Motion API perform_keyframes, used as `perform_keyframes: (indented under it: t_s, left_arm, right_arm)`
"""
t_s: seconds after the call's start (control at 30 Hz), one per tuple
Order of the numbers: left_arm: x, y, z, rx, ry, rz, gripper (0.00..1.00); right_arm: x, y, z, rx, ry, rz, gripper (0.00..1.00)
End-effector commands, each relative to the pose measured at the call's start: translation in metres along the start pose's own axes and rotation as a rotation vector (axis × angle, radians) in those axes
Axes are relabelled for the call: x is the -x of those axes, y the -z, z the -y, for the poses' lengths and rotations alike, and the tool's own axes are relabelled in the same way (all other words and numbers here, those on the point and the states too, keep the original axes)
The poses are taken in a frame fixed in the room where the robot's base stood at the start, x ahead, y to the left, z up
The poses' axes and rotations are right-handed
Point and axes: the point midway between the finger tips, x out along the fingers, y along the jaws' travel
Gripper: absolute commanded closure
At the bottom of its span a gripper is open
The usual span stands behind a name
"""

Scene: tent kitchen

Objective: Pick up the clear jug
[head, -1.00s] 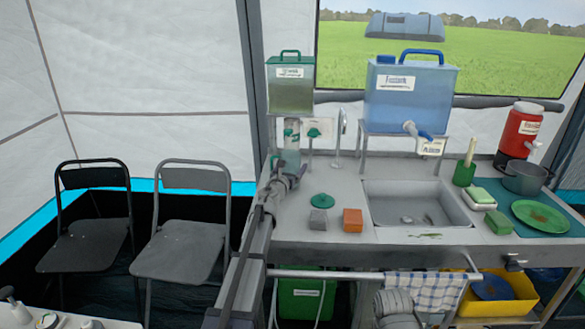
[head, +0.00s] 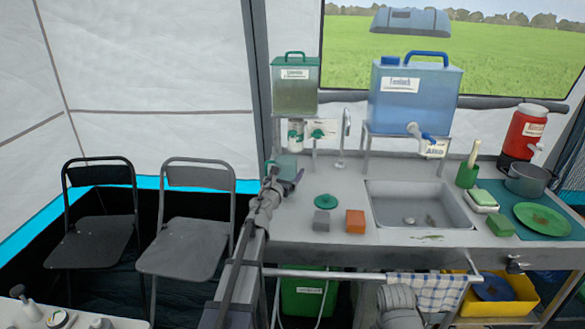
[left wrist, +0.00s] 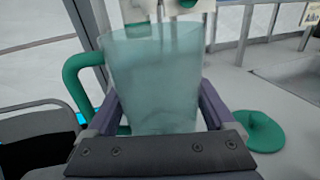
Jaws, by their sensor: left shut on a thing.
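The clear jug (left wrist: 155,85), tinted pale teal with a green handle on its left, stands upright between the fingers of my left gripper (left wrist: 157,105) in the left wrist view. The gripper is shut on its body. In the head view the jug (head: 288,165) is small and partly hidden behind my left gripper (head: 286,181), at the counter's left end in front of the green tank. Whether its base touches the counter is hidden. My right gripper is in neither view.
The green tank (head: 296,92) with its tap stands behind. A blue tank (head: 415,95) stands above the sink. Two folding chairs (head: 187,247) stand left.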

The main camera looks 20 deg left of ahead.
Motion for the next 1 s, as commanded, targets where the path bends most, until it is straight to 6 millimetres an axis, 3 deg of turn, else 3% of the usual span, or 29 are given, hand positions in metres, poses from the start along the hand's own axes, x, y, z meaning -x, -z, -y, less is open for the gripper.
perform_keyframes:
  t_s: [0.1, 0.5, 1.0]
  left_arm:
    - [0.020, 0.000, 0.000, 0.000, -0.002, 0.000, 0.82]
    - [0.070, 0.000, 0.000, 0.000, -0.001, 0.000, 0.82]
    - [0.098, 0.000, 0.000, 0.000, 0.000, 0.000, 0.82]
  right_arm:
    - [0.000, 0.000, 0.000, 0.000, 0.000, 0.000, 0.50]
    - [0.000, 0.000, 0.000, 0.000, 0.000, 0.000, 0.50]
    - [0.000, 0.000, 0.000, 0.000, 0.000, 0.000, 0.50]
